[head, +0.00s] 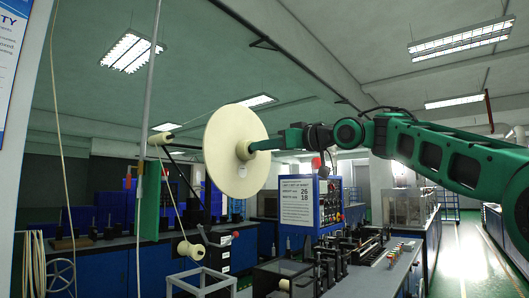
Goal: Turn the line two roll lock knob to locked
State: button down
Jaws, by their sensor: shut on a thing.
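A large cream disc-shaped roll (224,128) stands upright in the middle of the head view, its face turned towards the right. My gripper (250,147) reaches in from the right along a green arm and is shut on the knob. The fingertips are small here and partly merge with the knob, so its exact turned angle cannot be told. A small pale label (242,169) sits on the disc just below the knob.
A blue panel with a white sign (297,202) showing 26 and 18 stands below my arm. A bench with machinery (370,252) is at lower right. A smaller cream roller (191,250) and a grey frame (202,284) are below the disc. Open floor (465,255) lies far right.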

jog(key=shift+w+d+m, duration=0.15)
jog(key=shift+m, duration=4.2)
jog(key=shift+w+d+m, duration=0.1)
jog(key=shift+m, duration=4.25)
jog(key=c, duration=1.7)
grip_release()
jog(key=shift+a, duration=0.1)
jog(key=shift+o, duration=0.2)
jog(key=shift+s, duration=0.1)
